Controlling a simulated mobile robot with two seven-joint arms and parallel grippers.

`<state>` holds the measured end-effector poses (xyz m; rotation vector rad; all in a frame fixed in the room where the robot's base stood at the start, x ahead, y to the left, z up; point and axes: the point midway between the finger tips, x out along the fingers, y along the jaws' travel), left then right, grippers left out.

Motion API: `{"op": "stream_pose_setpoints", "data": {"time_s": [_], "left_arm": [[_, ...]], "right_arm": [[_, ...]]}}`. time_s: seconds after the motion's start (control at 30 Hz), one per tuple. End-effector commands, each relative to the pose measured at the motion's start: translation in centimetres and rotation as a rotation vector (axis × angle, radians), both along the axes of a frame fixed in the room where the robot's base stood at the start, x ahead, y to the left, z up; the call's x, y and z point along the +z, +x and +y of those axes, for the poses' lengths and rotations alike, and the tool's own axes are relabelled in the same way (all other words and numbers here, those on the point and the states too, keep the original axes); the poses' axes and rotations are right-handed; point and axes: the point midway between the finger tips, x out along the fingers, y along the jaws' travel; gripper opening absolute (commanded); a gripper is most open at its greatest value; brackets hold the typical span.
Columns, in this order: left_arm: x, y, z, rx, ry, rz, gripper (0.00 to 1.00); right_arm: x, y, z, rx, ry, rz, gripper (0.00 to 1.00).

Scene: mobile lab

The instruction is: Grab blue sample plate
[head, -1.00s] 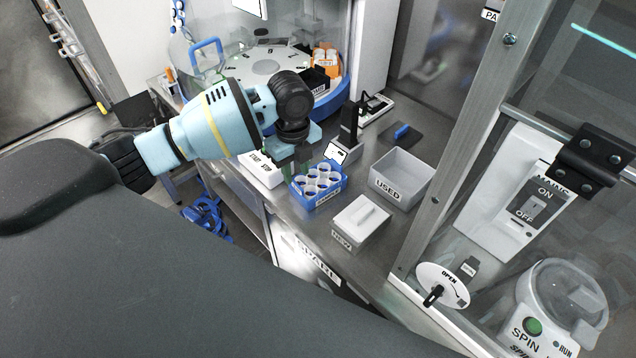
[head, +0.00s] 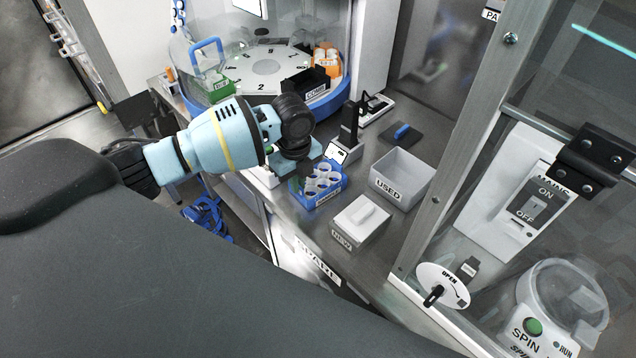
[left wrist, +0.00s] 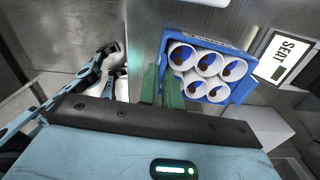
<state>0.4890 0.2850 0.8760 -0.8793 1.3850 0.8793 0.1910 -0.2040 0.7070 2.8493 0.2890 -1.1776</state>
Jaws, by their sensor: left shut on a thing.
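The blue sample plate (head: 330,192) is a small blue rack with white round wells, on the steel counter. It also shows in the left wrist view (left wrist: 217,91), with dark and blue contents in its wells. My left gripper (head: 298,172) is low at the rack's left rear side, where the wrist hides part of the rack in the head view. In the left wrist view its green fingers (left wrist: 161,90) are close together at the rack's left edge, shut on it. The exact contact is partly hidden. My right gripper is in neither view.
A white NEW box (head: 360,222) and an open USED bin (head: 400,181) stand right of the rack. A small stand (head: 349,138) is behind it. A round numbered carousel (head: 265,68) is at the back. A glass-fronted cabinet frame (head: 468,135) stands at right.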

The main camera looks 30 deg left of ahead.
Motion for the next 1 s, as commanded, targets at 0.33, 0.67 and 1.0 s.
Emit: {"op": "stream_pose_setpoints", "data": {"time_s": [0.33, 0.67, 1.0], "left_arm": [[0.1, 0.0, 0.0, 0.000, 0.000, -0.001, 0.00], [1.9, 0.1, 0.0, 0.000, 0.000, -0.004, 0.00], [4.1, -4.4, 2.4, 0.001, 0.003, 0.000, 0.00]], "right_arm": [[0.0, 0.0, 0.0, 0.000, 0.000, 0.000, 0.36], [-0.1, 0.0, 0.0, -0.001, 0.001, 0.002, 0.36], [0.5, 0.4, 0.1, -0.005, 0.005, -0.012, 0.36]]}}
